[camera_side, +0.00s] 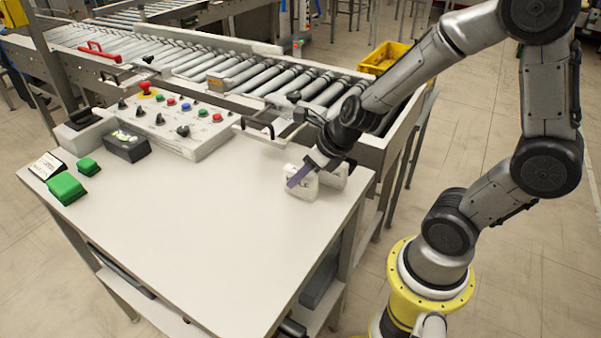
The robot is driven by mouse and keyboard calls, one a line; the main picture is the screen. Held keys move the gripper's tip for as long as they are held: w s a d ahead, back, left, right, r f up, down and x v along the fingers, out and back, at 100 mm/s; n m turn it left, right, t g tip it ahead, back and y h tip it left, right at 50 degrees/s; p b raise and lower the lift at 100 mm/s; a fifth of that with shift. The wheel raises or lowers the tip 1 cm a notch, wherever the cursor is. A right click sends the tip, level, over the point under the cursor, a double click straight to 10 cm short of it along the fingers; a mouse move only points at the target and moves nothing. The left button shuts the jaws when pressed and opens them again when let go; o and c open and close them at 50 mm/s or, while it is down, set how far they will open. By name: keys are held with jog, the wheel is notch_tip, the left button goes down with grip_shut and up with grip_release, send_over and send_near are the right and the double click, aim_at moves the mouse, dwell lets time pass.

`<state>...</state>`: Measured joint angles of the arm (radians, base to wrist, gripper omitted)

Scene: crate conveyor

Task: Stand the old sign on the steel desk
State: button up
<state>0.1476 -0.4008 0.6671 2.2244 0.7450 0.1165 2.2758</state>
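My gripper (299,177) points down and left over the right corner of the pale desk (190,230). Its purple-grey finger part is in front of a white object (302,188) with dark marks, standing on the desk. Whether the fingers touch or hold the white object cannot be told. A small white card with dark print (46,166) stands tilted at the desk's far left edge. I cannot tell which of these is the old sign.
Two green blocks (66,188) lie by the card. A black box (127,146) and a control panel with coloured buttons (180,122) stand along the back. A roller conveyor (240,75) runs behind, with a yellow crate (385,57) beyond. The desk's middle and front are clear.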

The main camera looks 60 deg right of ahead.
jog(key=shift+o, duration=1.1)
jog(key=shift+r, duration=0.15)
